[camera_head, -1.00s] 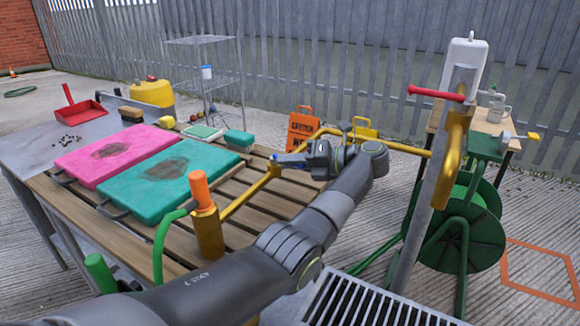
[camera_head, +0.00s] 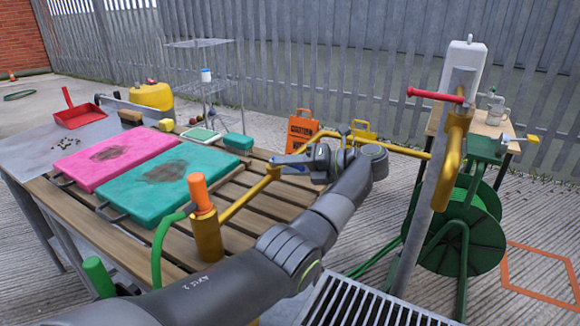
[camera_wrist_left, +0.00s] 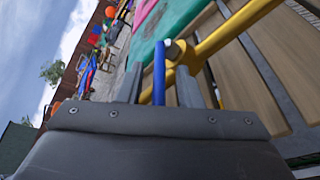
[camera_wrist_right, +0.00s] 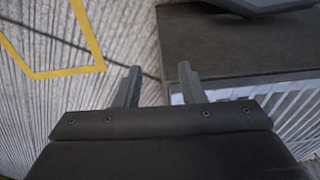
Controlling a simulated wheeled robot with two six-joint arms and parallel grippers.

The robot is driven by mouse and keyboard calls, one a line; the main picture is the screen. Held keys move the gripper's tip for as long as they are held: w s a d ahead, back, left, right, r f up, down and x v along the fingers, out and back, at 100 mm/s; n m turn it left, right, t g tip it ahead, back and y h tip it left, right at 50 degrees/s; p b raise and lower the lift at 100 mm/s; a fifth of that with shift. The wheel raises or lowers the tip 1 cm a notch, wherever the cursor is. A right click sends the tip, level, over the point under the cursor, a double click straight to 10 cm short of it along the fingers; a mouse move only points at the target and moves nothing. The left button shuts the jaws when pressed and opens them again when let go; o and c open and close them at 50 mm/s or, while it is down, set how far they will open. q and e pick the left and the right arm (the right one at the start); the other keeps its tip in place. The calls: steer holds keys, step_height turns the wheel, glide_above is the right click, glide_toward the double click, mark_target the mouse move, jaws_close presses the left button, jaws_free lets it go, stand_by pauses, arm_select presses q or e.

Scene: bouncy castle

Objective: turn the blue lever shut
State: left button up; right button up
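The blue lever (camera_head: 291,159) sits on a yellow pipe (camera_head: 240,204) that runs above the slatted table. My left gripper (camera_head: 297,163) is at the lever, reaching over the table from the right side of the pipe. In the left wrist view the blue lever (camera_wrist_left: 159,75) stands between the two fingers (camera_wrist_left: 160,92), with a visible gap on each side. The gripper looks open around it, not closed on it. The valve body is partly hidden. My right gripper (camera_wrist_right: 158,88) is open and empty, seen only in the right wrist view, above the ground beside a dark box-like surface.
An orange-topped brass fitting (camera_head: 205,220) with a green hose stands near the table's front edge. A pink pad (camera_head: 117,155) and a teal pad (camera_head: 150,190) lie on the table. A grey post with a red handle (camera_head: 435,95) and a green hose reel (camera_head: 465,230) stand at right.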

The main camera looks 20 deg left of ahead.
mark_target(300, 167)
arm_select(q)
steer(key=shift+r, duration=0.15)
arm_select(e)
steer(key=shift+f, duration=0.1)
